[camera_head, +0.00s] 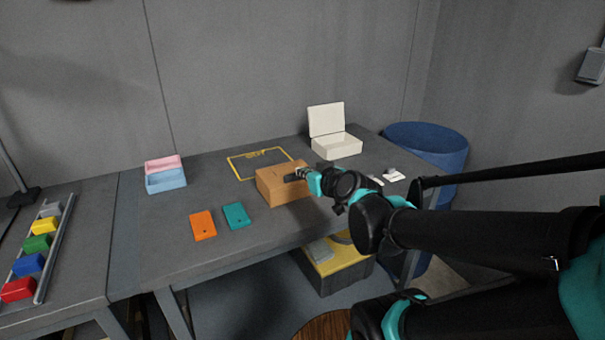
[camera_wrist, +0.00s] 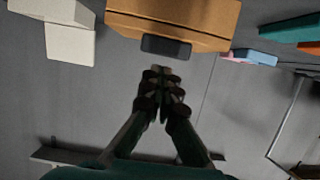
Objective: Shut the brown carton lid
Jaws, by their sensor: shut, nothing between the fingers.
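The brown carton (camera_head: 276,191) stands on the grey table. Its top looks flat and covered in the head view, and no raised lid shows. I cannot tell whether a narrow gap is left at the rim. My gripper (camera_head: 291,177) is shut and empty, and its tips are at the top right part of the carton. They hide part of the top. In the wrist view the carton (camera_wrist: 180,12) fills the upper middle, with a dark tab on its edge. My gripper (camera_wrist: 160,72) points toward that tab; contact cannot be told.
An open white box (camera_head: 336,145) stands behind the carton. A yellow-outlined mat (camera_head: 238,172) lies behind left. An orange piece (camera_head: 203,226) and a teal piece (camera_head: 236,216) lie in front left. Pink and blue trays (camera_head: 166,182) stand further left. A blue bin (camera_head: 440,150) is beyond the table's right end.

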